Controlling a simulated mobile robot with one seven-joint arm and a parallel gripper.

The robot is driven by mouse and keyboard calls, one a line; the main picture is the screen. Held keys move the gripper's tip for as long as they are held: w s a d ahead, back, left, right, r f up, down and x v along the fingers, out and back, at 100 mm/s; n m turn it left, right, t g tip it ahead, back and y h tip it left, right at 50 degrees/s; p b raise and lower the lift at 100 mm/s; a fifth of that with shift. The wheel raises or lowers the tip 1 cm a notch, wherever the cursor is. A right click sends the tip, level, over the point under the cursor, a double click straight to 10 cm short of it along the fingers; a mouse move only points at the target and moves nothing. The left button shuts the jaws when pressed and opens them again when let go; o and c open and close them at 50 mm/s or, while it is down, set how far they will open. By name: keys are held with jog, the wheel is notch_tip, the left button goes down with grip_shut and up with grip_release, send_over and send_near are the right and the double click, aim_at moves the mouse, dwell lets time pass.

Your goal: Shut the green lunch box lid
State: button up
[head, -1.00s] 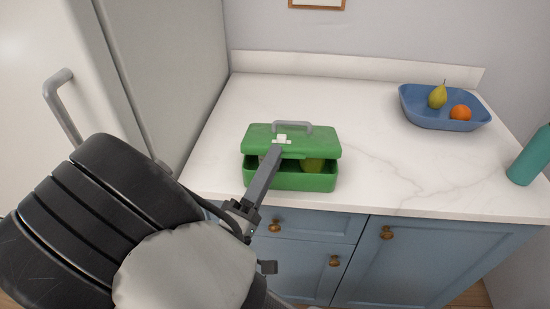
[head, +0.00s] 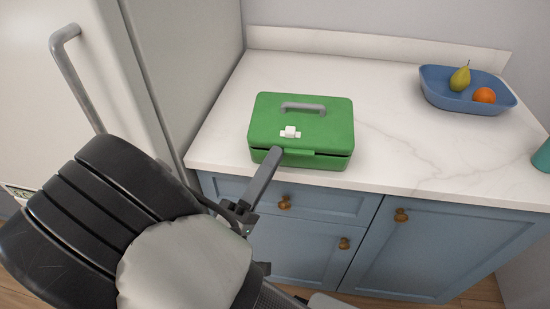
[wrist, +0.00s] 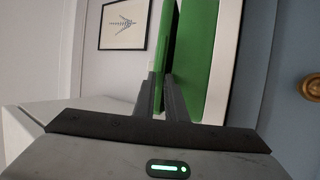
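The green lunch box (head: 305,158) stands on the white counter near its front edge. Its lid (head: 330,115), with a grey handle and a white latch, lies almost flat over the box. A thin dark gap shows along the front, so the lid is not flush. My gripper (head: 274,155) is at the lid's front edge, left of the middle. In the wrist view the fingers (wrist: 159,85) are close together, with a green strip of the lid edge between them. The box body (wrist: 200,60) shows to their right. The box's contents are hidden.
A blue bowl (head: 440,98) with a pear (head: 460,77) and an orange (head: 484,95) stands at the back right. A teal bottle (head: 542,157) is at the right edge. A fridge (head: 190,70) stands left. The counter (head: 385,125) between is clear.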

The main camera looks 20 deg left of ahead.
jog(key=s+a+f+b, duration=0.3)
jog(key=s+f+b, duration=0.2)
jog(key=f, duration=0.4)
jog(key=shift+f, duration=0.2)
dwell(0.5)
jog(key=shift+a, duration=0.1)
dwell(0.6)
